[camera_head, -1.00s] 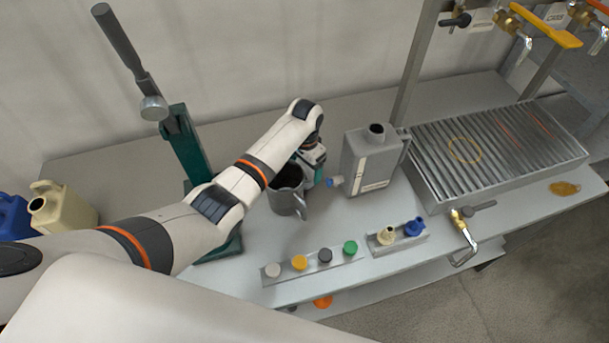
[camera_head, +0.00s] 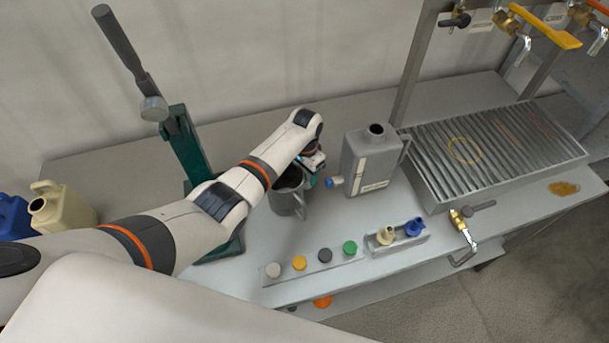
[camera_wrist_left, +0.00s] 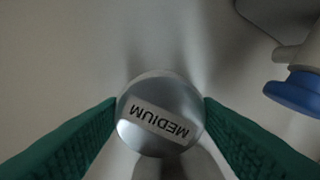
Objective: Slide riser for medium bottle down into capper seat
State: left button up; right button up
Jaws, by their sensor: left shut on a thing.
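The riser for the medium bottle (camera_wrist_left: 160,112) is a round silver piece with a "MEDIUM" label, which reads upside down in the left wrist view. My left gripper (camera_wrist_left: 160,108) is shut on it, with a green finger at each side. In the head view my left gripper (camera_head: 314,178) is behind the grey jug, beside the grey canister, and the riser cannot be made out there. The green capper (camera_head: 184,143) with its long grey lever stands to the left, well apart from the gripper. My arm hides its lower part and its seat. My right gripper is not in view.
Several caps lie on a strip (camera_head: 313,268) at the front edge. A slatted drain tray (camera_head: 430,185) is at the right. Beige (camera_head: 62,208) and blue containers stand at the left.

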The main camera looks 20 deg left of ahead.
aim_at(305, 174)
pick_arm(q)
jog(key=shift+r, duration=0.15)
jog(key=shift+r, duration=0.65)
jog(key=shift+a+r+n+b, duration=0.55)
jog(key=shift+r+b, duration=1.3)
jog(key=shift+r, duration=6.75)
jog(key=s+f+n+b, duration=0.2)
jog(key=s+b, duration=0.1)
jog(key=s, duration=0.7)
jog(key=s+f+n+b, duration=0.2)
jog(key=s+b, duration=0.1)
jog(key=s, duration=0.8)
jog(key=shift+s+a+f+n, duration=0.25)
jog(key=shift+a+n, duration=0.1)
jog(key=shift+a, duration=0.05)
